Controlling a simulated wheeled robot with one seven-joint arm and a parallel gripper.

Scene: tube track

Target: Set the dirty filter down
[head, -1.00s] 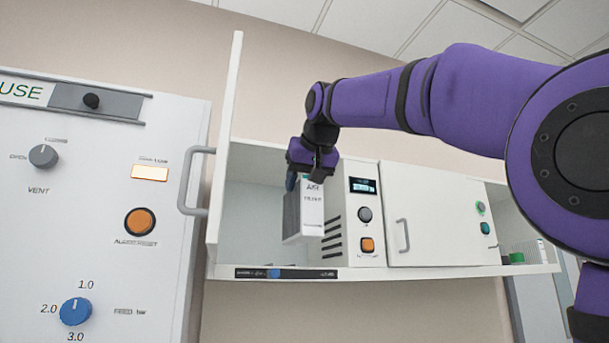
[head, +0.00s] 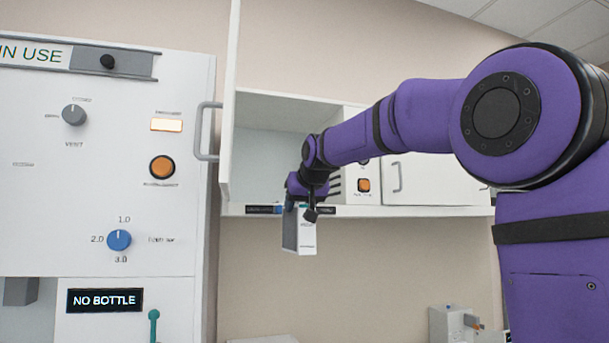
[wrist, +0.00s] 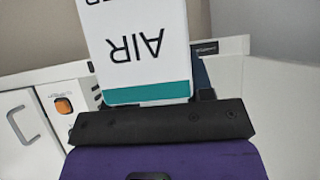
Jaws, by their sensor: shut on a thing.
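The dirty filter (head: 305,235) is a white box with a grey side, and it hangs below my gripper (head: 305,208) in the head view. In the wrist view the filter (wrist: 140,45) shows the word AIR and a teal band. My gripper (wrist: 160,98) is shut on the filter near that band. The filter is in the air, in front of and below the front edge of the wall cabinet (head: 440,211). The finger contact is partly hidden by the gripper body.
The cabinet's left door (head: 229,110) stands open. A white control panel (head: 100,200) with knobs is at the left. Low down are a pale surface (head: 265,339) and a small white device (head: 450,325). The wall below the cabinet is clear.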

